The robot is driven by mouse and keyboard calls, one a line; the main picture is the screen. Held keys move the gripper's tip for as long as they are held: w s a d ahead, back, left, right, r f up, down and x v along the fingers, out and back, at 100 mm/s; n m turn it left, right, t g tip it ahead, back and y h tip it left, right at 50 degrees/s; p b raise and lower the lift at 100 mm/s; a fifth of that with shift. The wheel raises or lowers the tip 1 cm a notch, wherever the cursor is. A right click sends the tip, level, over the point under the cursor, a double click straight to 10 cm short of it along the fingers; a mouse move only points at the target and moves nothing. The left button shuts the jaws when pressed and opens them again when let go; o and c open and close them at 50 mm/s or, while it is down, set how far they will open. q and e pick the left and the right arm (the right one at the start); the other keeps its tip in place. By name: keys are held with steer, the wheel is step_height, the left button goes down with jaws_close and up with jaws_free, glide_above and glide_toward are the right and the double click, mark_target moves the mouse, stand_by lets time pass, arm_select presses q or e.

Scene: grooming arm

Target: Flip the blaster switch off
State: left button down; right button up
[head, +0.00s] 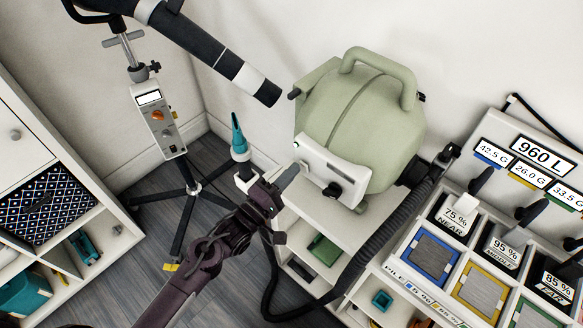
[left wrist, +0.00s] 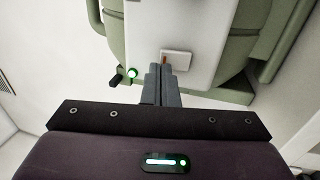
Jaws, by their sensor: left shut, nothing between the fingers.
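The blaster (head: 362,125) is a rounded pale green machine with a top handle, standing on a white shelf unit. Its white front panel (head: 345,172) faces my left gripper (head: 290,176), whose fingertips are at the panel's left part. In the left wrist view the shut, empty fingers (left wrist: 162,72) point at a pale switch plate (left wrist: 180,58) on the panel (left wrist: 150,25). An orange sliver (left wrist: 165,58) shows beside the plate, partly hidden by the fingertips. A green light (left wrist: 132,73) glows left of the fingers. I cannot tell whether the fingertips touch the switch. My right gripper is not in view.
A black ribbed hose (head: 388,232) runs down in front of the shelf. Bins and labelled signs (head: 543,158) stand at the right. A stand with a grey control box (head: 158,118) and dark nozzle arm (head: 210,55) is at the left. A white drawer cabinet (head: 30,140) stands far left.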

arm_select(q)
steer(key=shift+w+d, duration=0.2)
steer(key=shift+w+d+r+p, duration=0.15)
steer(key=shift+r+p, duration=0.3)
steer(key=shift+p, duration=0.4)
steer(key=shift+f, duration=0.25)
